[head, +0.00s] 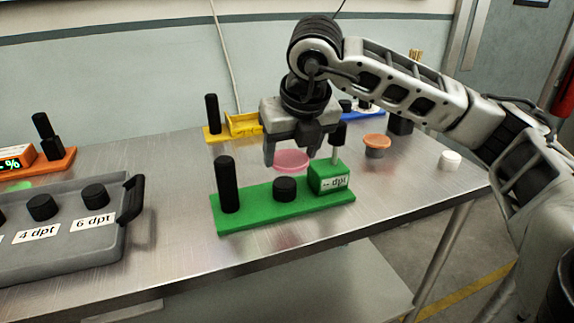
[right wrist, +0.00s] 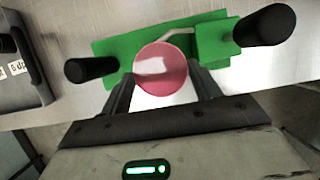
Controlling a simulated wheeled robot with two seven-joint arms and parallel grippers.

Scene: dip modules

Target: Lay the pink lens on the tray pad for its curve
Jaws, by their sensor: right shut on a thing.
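The pink lens (head: 291,161) is a round, see-through disc held between the fingers of my right gripper (head: 299,160). In the right wrist view the lens (right wrist: 161,69) lies between the two fingertips, above the green module. My right gripper is shut on it, and the lens hangs above the table behind the green module in the head view. The grey tray (head: 70,262) is at the left, with black round pads labelled 4 dpt (head: 42,207) and 6 dpt (head: 94,195). More of the tray is cut off by the left edge. My left gripper is not in view.
The green module (head: 285,205) has a black post, a black round pad and a box reading "-- dpt". Yellow (head: 240,127), blue and orange (head: 45,165) modules stand further off. An orange-topped piece (head: 376,142) and a white cylinder (head: 450,160) sit at the right.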

